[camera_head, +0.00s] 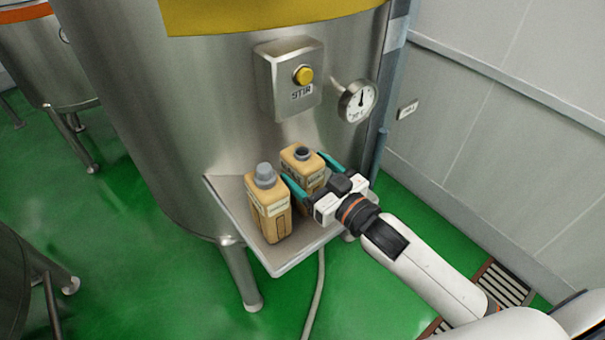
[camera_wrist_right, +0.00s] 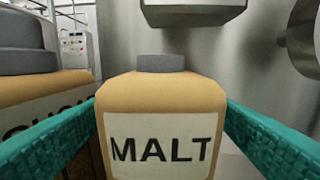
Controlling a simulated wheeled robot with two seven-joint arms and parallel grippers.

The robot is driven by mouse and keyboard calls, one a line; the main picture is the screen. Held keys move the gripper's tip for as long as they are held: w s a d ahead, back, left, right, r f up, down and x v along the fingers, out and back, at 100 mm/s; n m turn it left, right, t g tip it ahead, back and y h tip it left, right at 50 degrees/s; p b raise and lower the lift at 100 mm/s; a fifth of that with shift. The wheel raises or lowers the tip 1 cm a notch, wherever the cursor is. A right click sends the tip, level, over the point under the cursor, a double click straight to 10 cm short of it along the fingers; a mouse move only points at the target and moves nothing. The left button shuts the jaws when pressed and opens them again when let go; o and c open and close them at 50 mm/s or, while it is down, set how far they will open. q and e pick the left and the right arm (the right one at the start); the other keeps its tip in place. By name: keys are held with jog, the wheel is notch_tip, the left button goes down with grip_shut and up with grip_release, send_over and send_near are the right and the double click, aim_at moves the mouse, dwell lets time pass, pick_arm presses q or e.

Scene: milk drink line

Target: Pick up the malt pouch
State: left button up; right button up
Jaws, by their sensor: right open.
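The malt pouch (camera_head: 300,165) is a tan container with a dark grey cap, upright on a metal shelf (camera_head: 274,262) on the tank. In the right wrist view the malt pouch (camera_wrist_right: 160,100) faces me with its white MALT label. My right gripper (camera_head: 305,172) is open, its teal fingers on both sides of the pouch. In the right wrist view the fingers also flank it; I cannot tell whether they touch it. The lower part of the pouch is hidden. My left gripper is in neither view.
A second tan container (camera_head: 268,210) with a grey cap stands on the shelf just left of my right gripper, close to its left finger. Above the shelf are a STIR box (camera_head: 290,78) with a yellow button and a dial gauge (camera_head: 357,101).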

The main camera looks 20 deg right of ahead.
jog(key=x, duration=0.2)
jog(key=shift+w+a, duration=0.1)
jog(key=shift+w, duration=0.15)
jog(key=shift+s, duration=0.1)
jog(key=shift+c, duration=1.4)
jog(key=c, duration=1.2)
jog(key=shift+r, duration=0.1)
